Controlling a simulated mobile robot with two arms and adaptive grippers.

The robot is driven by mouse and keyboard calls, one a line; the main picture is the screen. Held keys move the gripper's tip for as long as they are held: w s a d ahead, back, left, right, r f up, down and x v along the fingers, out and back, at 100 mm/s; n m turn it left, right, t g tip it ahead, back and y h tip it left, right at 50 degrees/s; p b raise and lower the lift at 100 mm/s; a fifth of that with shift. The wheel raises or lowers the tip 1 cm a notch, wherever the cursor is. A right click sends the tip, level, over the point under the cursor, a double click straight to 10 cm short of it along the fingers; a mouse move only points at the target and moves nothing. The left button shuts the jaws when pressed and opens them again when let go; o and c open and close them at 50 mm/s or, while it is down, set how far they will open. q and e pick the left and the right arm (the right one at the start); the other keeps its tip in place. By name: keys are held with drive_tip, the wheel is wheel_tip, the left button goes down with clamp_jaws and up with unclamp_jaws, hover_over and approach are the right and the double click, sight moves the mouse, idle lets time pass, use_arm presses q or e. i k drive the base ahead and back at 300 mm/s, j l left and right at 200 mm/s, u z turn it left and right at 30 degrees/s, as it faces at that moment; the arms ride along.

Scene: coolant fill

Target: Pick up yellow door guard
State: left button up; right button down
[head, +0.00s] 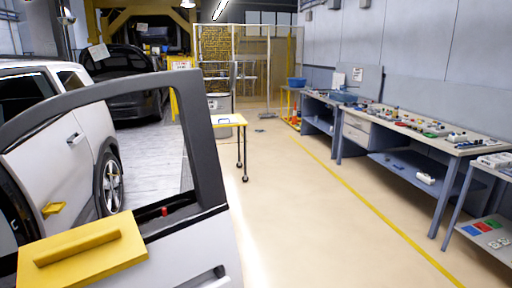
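A yellow door guard (85,250) with a raised long grip bar lies over the lower left part of an open white car door (195,250) in the head view. The door stands close in front of me, with its dark window frame rising above the guard. A small red piece (164,211) sits on the door's sill, right of the guard. Neither of my grippers shows in this view. I see nothing holding the guard.
A white car (85,140) stands behind the door at left. A small yellow-topped wheeled table (229,121) stands in the middle. Workbenches (420,135) with many small parts line the right wall. The floor (320,220) between door and benches is clear.

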sight(82, 257)
drive_tip(key=k+j+u, duration=0.15)
drive_tip(key=u, duration=0.9)
